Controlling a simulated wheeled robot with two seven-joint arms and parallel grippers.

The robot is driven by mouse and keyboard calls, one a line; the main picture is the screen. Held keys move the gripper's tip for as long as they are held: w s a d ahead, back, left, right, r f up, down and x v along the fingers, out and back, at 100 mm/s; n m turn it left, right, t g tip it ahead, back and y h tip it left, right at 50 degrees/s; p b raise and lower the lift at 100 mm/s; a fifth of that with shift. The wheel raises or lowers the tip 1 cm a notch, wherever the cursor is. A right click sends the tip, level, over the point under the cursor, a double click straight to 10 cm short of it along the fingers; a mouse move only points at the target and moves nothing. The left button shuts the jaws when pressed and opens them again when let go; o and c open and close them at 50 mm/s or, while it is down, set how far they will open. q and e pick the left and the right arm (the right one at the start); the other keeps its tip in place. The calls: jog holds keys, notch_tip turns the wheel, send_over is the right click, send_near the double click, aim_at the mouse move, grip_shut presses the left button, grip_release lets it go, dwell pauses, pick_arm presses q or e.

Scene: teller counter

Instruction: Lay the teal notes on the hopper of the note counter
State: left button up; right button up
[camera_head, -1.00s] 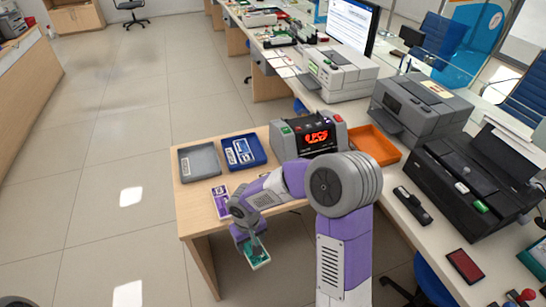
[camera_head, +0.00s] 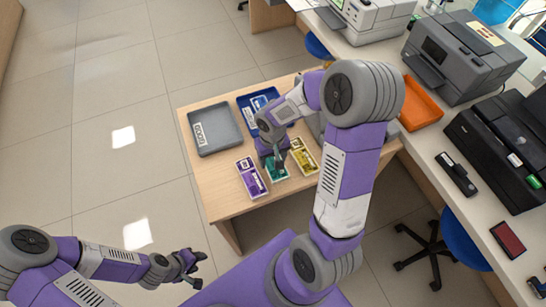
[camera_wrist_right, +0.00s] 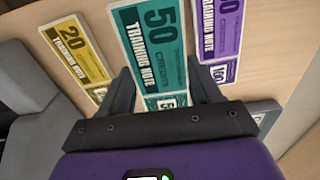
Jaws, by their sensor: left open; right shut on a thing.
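The teal notes (camera_head: 277,172) are between the fingers of my right gripper (camera_head: 273,160), low over the wooden side table, between the purple and yellow notes. In the right wrist view, the teal notes (camera_wrist_right: 153,45) show the number 50 and lie between the two fingers. I cannot tell whether they touch the table. The note counter is mostly hidden behind my right arm; only a grey part (camera_head: 311,119) shows, and its hopper cannot be seen. My left gripper (camera_head: 193,266) is open and empty, low at the left, away from the table.
Purple notes (camera_head: 251,178) and yellow notes (camera_head: 304,157) lie close on either side of the teal ones. A grey tray (camera_head: 214,132) and a blue tray (camera_head: 244,101) are at the back left of the table (camera_head: 224,201). An orange tray (camera_head: 421,105) is at the right.

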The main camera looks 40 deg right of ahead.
aim_at(272, 165)
notch_tip(272, 165, down, 5)
jog(key=shift+w+r+b, duration=0.1)
jog(key=shift+r+b, duration=0.1)
jog(key=shift+b, duration=0.5)
jog(key=shift+f, duration=0.1)
jog(key=o, duration=0.8)
jog(key=shift+c, duration=0.2)
jog(key=shift+o, duration=0.3)
